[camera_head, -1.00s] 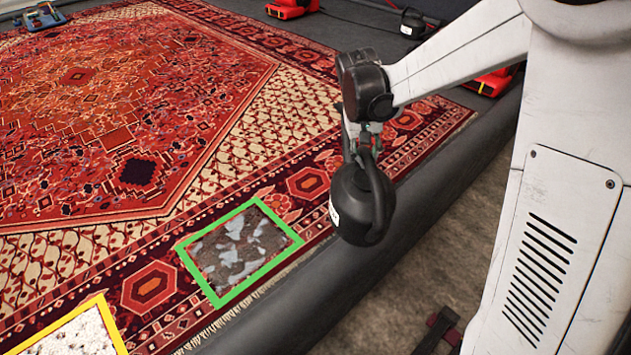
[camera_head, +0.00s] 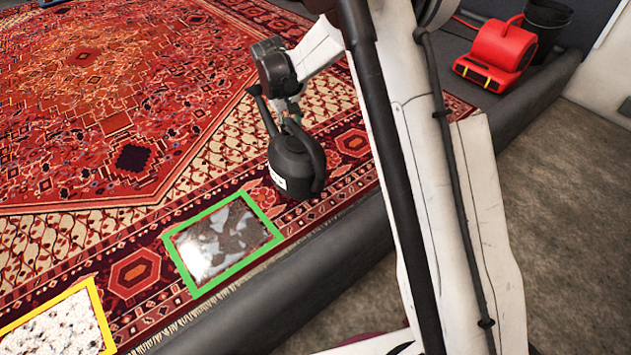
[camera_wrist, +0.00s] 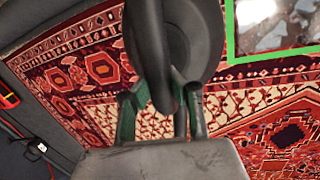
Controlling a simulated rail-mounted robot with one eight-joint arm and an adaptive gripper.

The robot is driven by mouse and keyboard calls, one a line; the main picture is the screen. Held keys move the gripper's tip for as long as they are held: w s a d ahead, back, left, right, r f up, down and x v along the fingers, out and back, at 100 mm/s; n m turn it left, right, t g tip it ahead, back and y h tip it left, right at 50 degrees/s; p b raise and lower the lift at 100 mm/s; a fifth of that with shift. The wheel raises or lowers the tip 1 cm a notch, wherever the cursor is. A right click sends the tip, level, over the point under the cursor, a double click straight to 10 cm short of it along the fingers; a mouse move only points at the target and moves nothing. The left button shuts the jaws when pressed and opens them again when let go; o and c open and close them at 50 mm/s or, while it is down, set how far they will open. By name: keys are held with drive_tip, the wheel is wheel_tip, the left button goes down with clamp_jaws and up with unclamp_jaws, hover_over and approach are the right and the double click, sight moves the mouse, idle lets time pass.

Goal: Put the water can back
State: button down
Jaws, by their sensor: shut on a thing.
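The water can (camera_head: 291,163) is black with a white label, a spout and a curved handle. My gripper (camera_head: 287,112) is shut on it and holds it over the rug's border, to the upper right of the green-framed patch. In the wrist view the can (camera_wrist: 207,35) fills the upper middle, and my gripper (camera_wrist: 160,110) shows its fingers either side of the dark handle. The exact grip contact is partly hidden by the can.
The red patterned rug (camera_head: 60,150) covers the left. A green frame (camera_head: 262,250) surrounds a wet-looking patch, and a yellow frame (camera_head: 103,318) a whitish one. A grey padded edge (camera_head: 330,265) borders the rug. A red blower (camera_head: 495,55) and black bucket (camera_head: 546,25) stand at upper right.

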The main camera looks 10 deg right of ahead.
drive_tip(key=n+p, duration=0.1)
drive_tip(key=p, duration=0.1)
hover_over(281, 135)
drive_tip(key=s, duration=0.1)
drive_tip(key=shift+f, duration=0.9)
drive_tip(key=shift+w+a+f, duration=0.15)
drive_tip(key=shift+w+f, duration=0.1)
drive_tip(key=shift+f, duration=0.1)
drive_tip(key=w+d+f+b, duration=0.1)
drive_tip(key=d+f+b, duration=0.4)
drive_tip(key=d+f, duration=0.5)
drive_tip(key=shift+w+d+f, duration=0.25)
drive_tip(key=shift+d+f, duration=0.15)
drive_tip(key=shift+d, duration=0.3)
drive_tip(key=shift+f+b, duration=0.2)
drive_tip(key=shift+b, duration=0.1)
drive_tip(key=c, duration=1.8)
unclamp_jaws()
drive_tip(key=shift+r, duration=0.1)
